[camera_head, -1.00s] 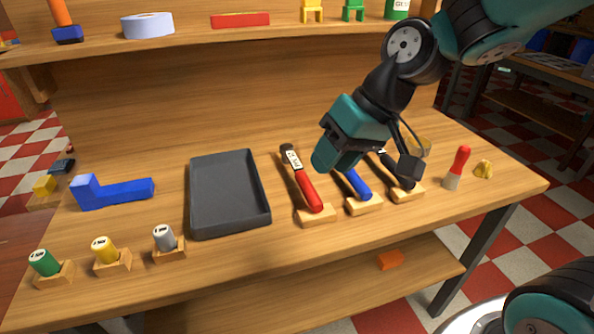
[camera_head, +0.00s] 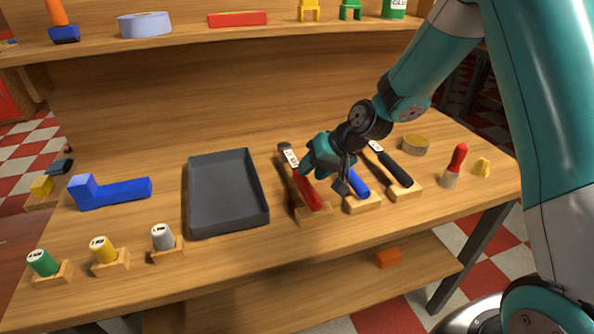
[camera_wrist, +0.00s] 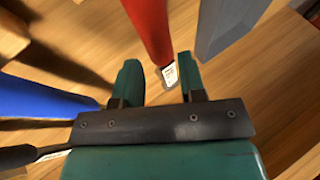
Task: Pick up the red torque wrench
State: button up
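The red torque wrench has a red handle (camera_head: 310,195) and a dark head with a white label (camera_head: 289,155). It lies with its handle end on a wooden block, right of the grey tray. My gripper (camera_head: 311,167) is just above it and hides part of its middle. In the wrist view, my gripper (camera_wrist: 158,78) is open. The red handle (camera_wrist: 150,25) enters from the top, and its label end shows between the two teal fingers. No contact is visible.
A blue-handled tool (camera_head: 358,183) lies close on the right, also large at the left of the wrist view (camera_wrist: 45,97). A black-handled tool (camera_head: 393,168) lies further right. The grey tray (camera_head: 265,218) is left of the wrench. A shelf (camera_head: 200,42) spans the back.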

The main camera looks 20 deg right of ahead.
aim_at(301, 180)
jog(key=shift+p+x, duration=0.55)
jog(key=shift+x, duration=2.15)
jog(key=c, duration=0.6)
jog(key=shift+c, duration=0.3)
jog(key=shift+r, duration=0.1)
